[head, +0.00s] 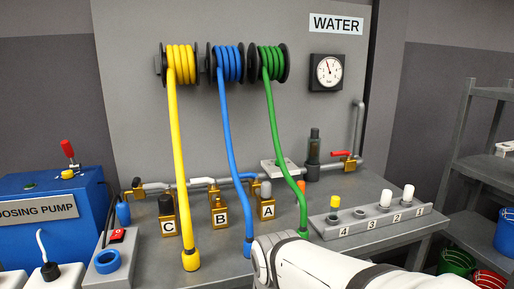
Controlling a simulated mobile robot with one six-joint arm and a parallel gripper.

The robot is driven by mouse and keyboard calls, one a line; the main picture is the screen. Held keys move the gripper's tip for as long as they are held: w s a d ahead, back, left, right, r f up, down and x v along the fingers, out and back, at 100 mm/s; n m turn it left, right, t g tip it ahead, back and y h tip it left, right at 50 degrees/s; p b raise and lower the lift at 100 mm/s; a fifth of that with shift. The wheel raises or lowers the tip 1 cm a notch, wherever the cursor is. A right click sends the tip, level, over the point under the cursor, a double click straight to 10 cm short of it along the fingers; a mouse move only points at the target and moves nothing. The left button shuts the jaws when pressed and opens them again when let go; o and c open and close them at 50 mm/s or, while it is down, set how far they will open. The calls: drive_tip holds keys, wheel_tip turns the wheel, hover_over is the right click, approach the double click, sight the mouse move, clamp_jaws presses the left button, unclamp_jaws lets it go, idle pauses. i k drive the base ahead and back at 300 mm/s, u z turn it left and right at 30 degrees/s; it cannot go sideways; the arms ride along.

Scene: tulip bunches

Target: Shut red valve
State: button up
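A brass valve (349,163) with a red lever handle (341,153) sits on the grey pipe at the back right of the bench. The red lever points left, roughly level and along the pipe run. My white arm reaches in from the bottom right, in front of the bench. My gripper does not show in this view.
Yellow (177,150), blue (228,150) and green (274,130) hoses hang from wall reels to the bench. Brass valves labelled C, B and A stand behind them. A numbered rack (375,226) holds caps at the right. A shelf (470,165) stands farther right.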

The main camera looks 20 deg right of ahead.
sight(339, 153)
drive_tip(key=u, duration=0.1)
drive_tip(key=k, duration=0.9)
drive_tip(key=z, duration=0.85)
drive_tip(key=i, duration=1)
drive_tip(key=z, duration=0.05)
